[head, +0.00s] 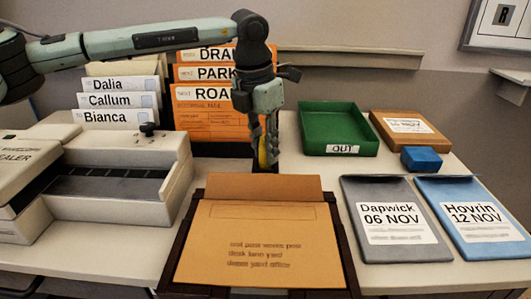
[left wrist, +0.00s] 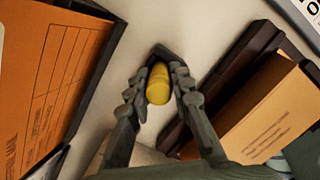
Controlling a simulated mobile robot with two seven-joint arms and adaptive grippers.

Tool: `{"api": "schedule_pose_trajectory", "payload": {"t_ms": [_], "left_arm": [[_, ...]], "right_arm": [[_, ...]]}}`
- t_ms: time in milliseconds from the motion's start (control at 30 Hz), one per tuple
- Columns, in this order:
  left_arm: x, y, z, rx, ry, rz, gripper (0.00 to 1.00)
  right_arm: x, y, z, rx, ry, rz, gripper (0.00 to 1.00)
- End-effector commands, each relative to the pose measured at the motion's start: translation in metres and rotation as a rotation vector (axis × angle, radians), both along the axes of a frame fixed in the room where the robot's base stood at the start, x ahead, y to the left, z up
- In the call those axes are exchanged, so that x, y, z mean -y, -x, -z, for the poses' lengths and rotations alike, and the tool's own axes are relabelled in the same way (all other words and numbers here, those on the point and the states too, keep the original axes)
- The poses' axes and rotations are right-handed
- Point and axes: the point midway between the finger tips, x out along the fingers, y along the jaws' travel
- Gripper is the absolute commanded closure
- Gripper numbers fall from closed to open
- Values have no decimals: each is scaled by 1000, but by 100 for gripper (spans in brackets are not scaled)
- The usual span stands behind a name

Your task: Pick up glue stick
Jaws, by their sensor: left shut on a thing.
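A yellow glue stick (left wrist: 158,84) is between the fingers of my left gripper (left wrist: 158,88) in the left wrist view. The fingers are closed on its two sides. In the head view my left gripper (head: 264,150) points down behind the brown envelope, and a sliver of the yellow glue stick (head: 263,157) shows beside the fingers. A dark holder shows just beyond the glue stick in the left wrist view; I cannot tell whether the stick still touches it. My right gripper is not in view.
A brown envelope (head: 258,245) lies in a dark tray in front. A green OUT tray (head: 338,127), a brown box (head: 409,131) and a blue block (head: 421,159) are at right, with grey (head: 391,190) and blue (head: 470,190) folders nearer. Orange folders (head: 203,105) and a sealer machine (head: 110,185) are at left.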

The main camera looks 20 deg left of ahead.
Motion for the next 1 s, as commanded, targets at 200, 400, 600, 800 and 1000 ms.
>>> {"api": "schedule_pose_trajectory", "payload": {"t_ms": [200,400,600,800,1000], "left_arm": [[0,-1,-14,2,1,0,100],[-6,3,-45,1,2,-3,100],[-43,26,-69,3,2,-3,100],[-77,48,-94,2,2,-2,100],[-95,59,-107,0,1,0,100]], "right_arm": [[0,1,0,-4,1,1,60],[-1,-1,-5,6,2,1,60],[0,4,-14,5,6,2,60],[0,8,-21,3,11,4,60],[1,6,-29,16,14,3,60]]}}
